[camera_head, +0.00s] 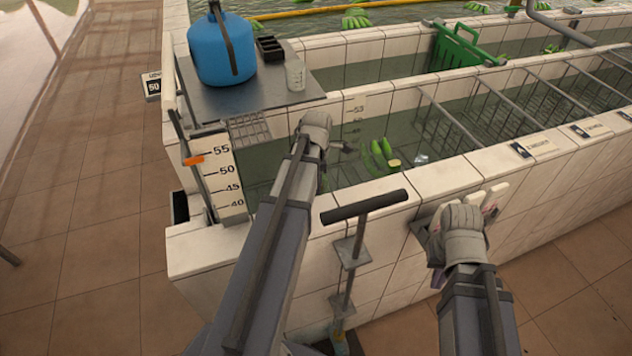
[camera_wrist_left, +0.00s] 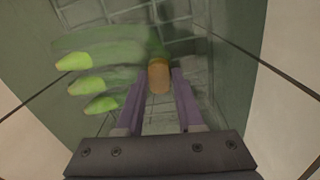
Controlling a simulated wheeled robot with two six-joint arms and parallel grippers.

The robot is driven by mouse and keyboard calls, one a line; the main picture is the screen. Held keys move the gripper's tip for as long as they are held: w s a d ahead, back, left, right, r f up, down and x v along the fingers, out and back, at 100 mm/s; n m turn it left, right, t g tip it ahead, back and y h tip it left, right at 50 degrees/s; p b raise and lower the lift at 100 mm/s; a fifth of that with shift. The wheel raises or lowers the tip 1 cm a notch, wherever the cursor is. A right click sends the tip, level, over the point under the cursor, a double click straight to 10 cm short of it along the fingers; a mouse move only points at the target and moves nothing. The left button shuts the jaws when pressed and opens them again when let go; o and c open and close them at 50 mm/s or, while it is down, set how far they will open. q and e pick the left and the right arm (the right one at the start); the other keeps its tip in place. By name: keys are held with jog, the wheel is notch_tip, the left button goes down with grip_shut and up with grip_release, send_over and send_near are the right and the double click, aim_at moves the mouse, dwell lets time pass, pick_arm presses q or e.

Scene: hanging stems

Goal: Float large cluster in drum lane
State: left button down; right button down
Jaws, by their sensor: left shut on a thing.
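A cluster of green bananas (camera_head: 380,148) sits in the water of the near lane (camera_head: 350,170), with a pale cut end showing. In the left wrist view, several green fingers (camera_wrist_left: 88,84) lie partly under water, their tips brighter. A brown-orange stub (camera_wrist_left: 159,76), apparently the cluster's crown, is between my left gripper's purple fingers (camera_wrist_left: 160,88). My left gripper (camera_head: 345,148) reaches over the near wall, its fingertips mostly hidden in the head view. My right gripper (camera_head: 488,208) is at the outer side of the near wall, apart from the cluster. Its jaw gap is unclear.
A blue drum (camera_head: 222,48), a black tray (camera_head: 270,48) and a clear cup (camera_head: 295,73) stand on a metal shelf at the tank corner. A depth scale (camera_head: 228,180) is below. A T-handle (camera_head: 363,206) rises before the wall. A green basket (camera_head: 458,48) and metal bars lie beyond.

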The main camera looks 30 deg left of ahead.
pick_arm(q)
jog(key=shift+f+b, duration=0.75)
jog(key=shift+f, duration=0.05)
dwell(0.4)
jog(key=shift+c, duration=2.3)
grip_release()
jog(key=shift+r, duration=0.1)
notch_tip(320, 180, up, 8)
jog(key=p, duration=0.8)
jog(key=shift+s+d, duration=0.15)
jog(key=shift+f, duration=0.2)
notch_tip(320, 180, up, 18)
jog(key=p, duration=1.7)
jog(key=shift+f, duration=0.25)
